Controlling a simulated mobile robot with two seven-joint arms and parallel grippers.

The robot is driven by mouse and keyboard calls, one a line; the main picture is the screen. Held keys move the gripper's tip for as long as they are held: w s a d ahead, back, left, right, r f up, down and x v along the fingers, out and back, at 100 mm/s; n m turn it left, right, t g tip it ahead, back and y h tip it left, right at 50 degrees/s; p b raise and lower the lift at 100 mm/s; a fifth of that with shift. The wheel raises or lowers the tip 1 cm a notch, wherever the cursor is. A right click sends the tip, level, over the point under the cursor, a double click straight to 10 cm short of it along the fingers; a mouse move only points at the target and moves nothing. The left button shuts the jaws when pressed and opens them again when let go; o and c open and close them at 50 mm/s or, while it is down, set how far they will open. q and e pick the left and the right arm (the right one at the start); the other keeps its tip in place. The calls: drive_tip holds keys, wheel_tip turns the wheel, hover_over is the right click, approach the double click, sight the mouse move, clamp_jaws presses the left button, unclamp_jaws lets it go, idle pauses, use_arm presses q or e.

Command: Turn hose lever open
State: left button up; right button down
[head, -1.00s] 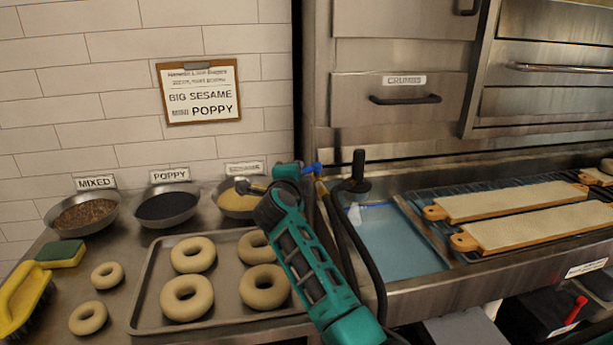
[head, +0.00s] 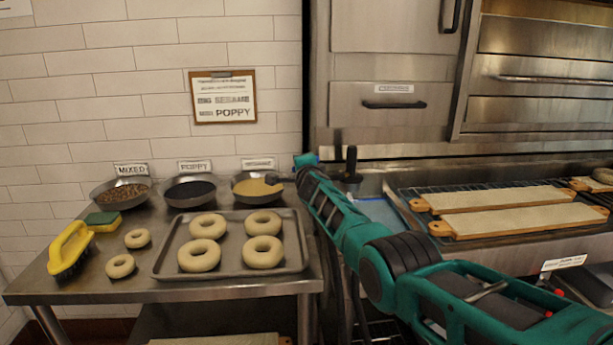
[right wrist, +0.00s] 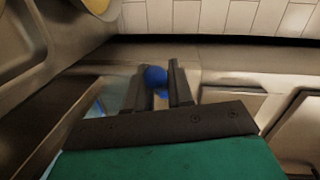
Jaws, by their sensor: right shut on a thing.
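The hose lever (right wrist: 155,76) is a small blue handle with a rounded end. In the right wrist view it sits between the two dark fingers of my right gripper (right wrist: 159,84), which is shut on it. In the head view my teal right arm reaches from the lower right to the back of the counter, just right of the sesame bowl. There the arm covers most of the lever and hose, so the lever's angle cannot be told. My left gripper is not in view.
A tray (head: 231,272) of bagels stands left of my arm, with seed bowls (head: 189,192) behind it. A yellow brush (head: 69,249) and a sponge (head: 102,222) lie at the left.

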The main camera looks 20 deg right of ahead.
drive_tip(key=shift+s+d+r+n+y+p, duration=0.2)
drive_tip(key=shift+d+n+y+p, duration=0.15)
drive_tip(key=shift+p, duration=0.25)
use_arm(q)
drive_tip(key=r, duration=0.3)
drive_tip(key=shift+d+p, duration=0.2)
drive_tip(key=shift+p, duration=0.15)
use_arm(e)
drive_tip(key=shift+s+d+f+n+t+y, duration=0.15)
drive_tip(key=shift+n+y, duration=0.15)
drive_tip(key=shift+y, duration=0.15)
drive_tip(key=shift+s+r+n+t+y, duration=0.15)
drive_tip(key=shift+n+y, duration=0.1)
drive_tip(key=shift+y, duration=0.15)
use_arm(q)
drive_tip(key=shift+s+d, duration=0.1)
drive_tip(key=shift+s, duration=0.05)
use_arm(e)
drive_tip(key=shift+d+f+y, duration=0.1)
drive_tip(key=shift+f+y, duration=0.05)
drive_tip(key=shift+y, duration=0.15)
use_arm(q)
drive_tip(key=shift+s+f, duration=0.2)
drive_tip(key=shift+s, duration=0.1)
use_arm(e)
drive_tip(key=shift+f+n, duration=0.1)
drive_tip(key=shift+n, duration=0.2)
